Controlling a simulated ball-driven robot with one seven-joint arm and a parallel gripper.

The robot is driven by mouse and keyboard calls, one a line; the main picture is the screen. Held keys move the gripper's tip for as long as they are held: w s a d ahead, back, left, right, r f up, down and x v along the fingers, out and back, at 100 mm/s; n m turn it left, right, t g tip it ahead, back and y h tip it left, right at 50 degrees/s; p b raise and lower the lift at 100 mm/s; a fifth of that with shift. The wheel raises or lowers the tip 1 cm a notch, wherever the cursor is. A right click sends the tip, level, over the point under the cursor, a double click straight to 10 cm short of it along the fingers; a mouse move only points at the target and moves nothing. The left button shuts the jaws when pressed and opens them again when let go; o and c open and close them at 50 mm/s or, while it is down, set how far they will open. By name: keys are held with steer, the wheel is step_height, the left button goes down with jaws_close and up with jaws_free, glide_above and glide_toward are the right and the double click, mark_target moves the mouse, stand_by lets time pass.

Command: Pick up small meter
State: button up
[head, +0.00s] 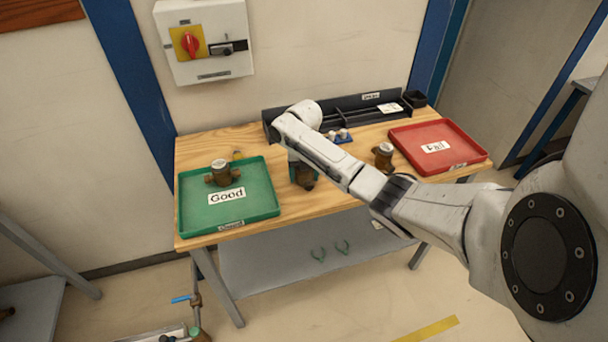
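Three brown brass meters are in the head view. One meter (221,174) with a pale top stands in the green tray. Another meter (304,178) is at the middle of the wooden table, partly hidden by my arm. The third meter (383,156), also with a pale top, stands on the wood just left of the red tray. I cannot tell for sure which is the small one. My gripper (293,156) points down at the middle meter, mostly hidden behind my forearm. Its fingers and any contact with that meter cannot be made out.
The green "Good" tray (254,207) is at the table's left, the red "Fail" tray (465,147) at its right. A black organizer (275,117) lines the back. Small white-topped items (338,135) stand in front of it. Bare wood (340,186) shows along the front.

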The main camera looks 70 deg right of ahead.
steer(key=c, duration=1)
steer(key=shift+c, duration=0.2)
steer(key=shift+r, duration=0.2)
